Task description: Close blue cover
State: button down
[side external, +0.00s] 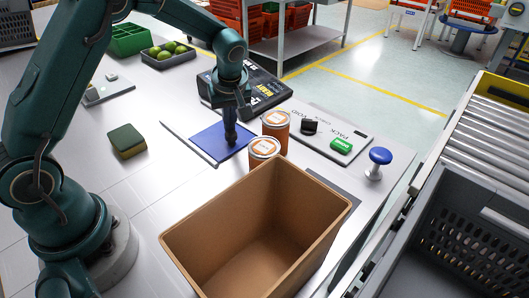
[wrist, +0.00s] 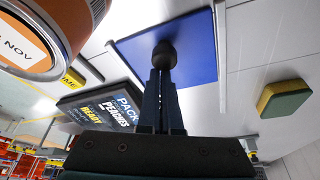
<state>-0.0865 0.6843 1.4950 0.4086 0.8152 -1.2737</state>
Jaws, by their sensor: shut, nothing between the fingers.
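The blue cover (side external: 208,143) is a flat blue panel lying at table level in the middle of the bench. A thin dark edge line runs along its left side. It also shows in the wrist view (wrist: 198,62), beside a pale strip. A dark rounded knob (wrist: 164,53) shows over the cover in the wrist view. My gripper (side external: 230,139) points down over the cover's right part, with its fingers together. In the wrist view my fingertips (wrist: 163,74) are at the knob; I cannot tell whether they touch it.
Two orange-labelled cans (side external: 264,149) (side external: 276,122) stand just right of the cover. An open brown box (side external: 190,246) is in front. A sponge (side external: 126,140) lies left, and a blue-topped button (side external: 379,157) stands right.

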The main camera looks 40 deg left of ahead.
jog(key=shift+d, duration=0.15)
jog(key=shift+w+a, duration=0.15)
jog(key=shift+a, duration=0.35)
jog(key=a, duration=0.1)
jog(key=w+a+r, duration=0.1)
jog(key=shift+w+a, duration=0.25)
jog(key=shift+a, duration=0.1)
jog(key=s+d+r+t, duration=0.1)
jog(key=s+d+r, duration=0.15)
jog(key=r, duration=0.55)
jog(key=s+d+r+t, duration=0.1)
jog(key=s+d+r, duration=0.15)
jog(key=r, duration=0.55)
jog(key=s+d+f+m+t+h, duration=0.1)
jog(key=s+d+f+m, duration=0.1)
jog(key=s+d+m, duration=0.2)
jog(key=s+d+f+m+h, duration=0.2)
jog(key=s+d+m, duration=0.2)
jog(key=s+m, duration=0.4)
jog(key=s, duration=0.5)
jog(key=shift+f+m+t+h, duration=0.15)
jog(key=shift+m+t+h, duration=0.15)
jog(key=shift+t, duration=0.1)
